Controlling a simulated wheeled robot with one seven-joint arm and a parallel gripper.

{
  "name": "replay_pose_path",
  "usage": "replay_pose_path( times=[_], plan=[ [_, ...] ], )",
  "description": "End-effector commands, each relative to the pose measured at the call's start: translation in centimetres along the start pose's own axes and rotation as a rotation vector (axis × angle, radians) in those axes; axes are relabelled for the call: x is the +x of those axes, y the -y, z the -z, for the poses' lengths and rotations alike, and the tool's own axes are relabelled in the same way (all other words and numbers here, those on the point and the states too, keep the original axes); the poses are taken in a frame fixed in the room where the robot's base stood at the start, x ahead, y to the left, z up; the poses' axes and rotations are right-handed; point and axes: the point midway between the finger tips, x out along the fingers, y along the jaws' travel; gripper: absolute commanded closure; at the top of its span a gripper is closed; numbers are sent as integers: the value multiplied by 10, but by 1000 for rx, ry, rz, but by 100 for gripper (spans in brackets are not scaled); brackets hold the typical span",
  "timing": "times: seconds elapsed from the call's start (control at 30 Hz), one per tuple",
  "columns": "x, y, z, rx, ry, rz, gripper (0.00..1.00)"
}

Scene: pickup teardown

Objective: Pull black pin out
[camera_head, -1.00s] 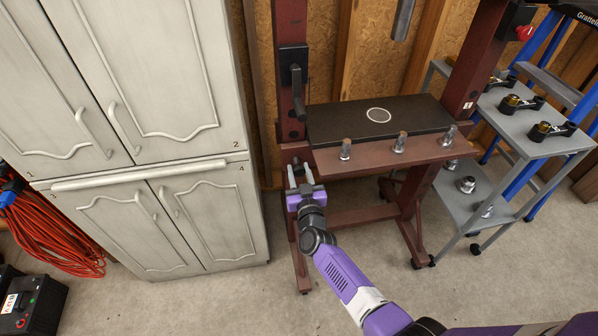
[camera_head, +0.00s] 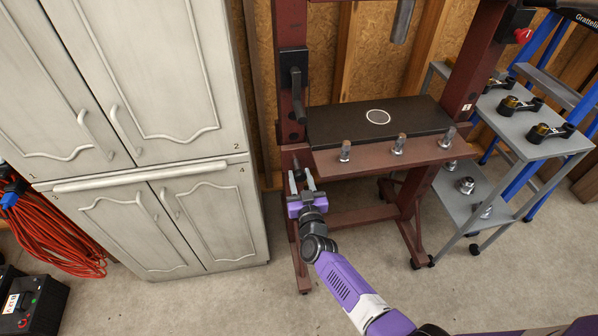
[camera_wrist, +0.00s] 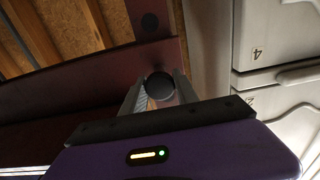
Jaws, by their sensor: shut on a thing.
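The black pin (camera_wrist: 159,86) shows in the wrist view as a dark round end between the two grey fingers of my gripper (camera_wrist: 158,92). The fingers are shut on it from both sides. In the head view my gripper (camera_head: 302,178) is at the lower left upright of the dark red press frame (camera_head: 360,160), just below the bed's left end. The pin is small and mostly hidden by the fingers there. I cannot tell how much of it sits in the frame.
A pale cabinet (camera_head: 200,215) stands close on the left. The press bed carries a black plate (camera_head: 340,125) and several metal pins along its front edge. A grey cart (camera_head: 520,140) with parts stands at the right. The floor in front is clear.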

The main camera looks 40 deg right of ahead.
Motion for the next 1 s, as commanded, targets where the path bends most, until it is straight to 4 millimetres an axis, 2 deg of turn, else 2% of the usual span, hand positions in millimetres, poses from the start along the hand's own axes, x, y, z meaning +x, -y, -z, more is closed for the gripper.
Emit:
replay_pose_path(
  times=[0.03,0.1,0.3,0.67,0.7,0.77,0.8,1.0],
  plan=[
    [-14,1,3,-2,8,5,100],
    [-30,1,4,-3,7,5,100],
    [-63,0,2,-3,5,4,100],
    [-68,0,0,-2,2,2,100],
    [-68,0,0,-2,2,2,58],
    [-68,0,0,-1,2,2,46],
    [-68,0,0,-1,2,2,43],
    [-68,0,0,-1,2,2,43]
  ],
)
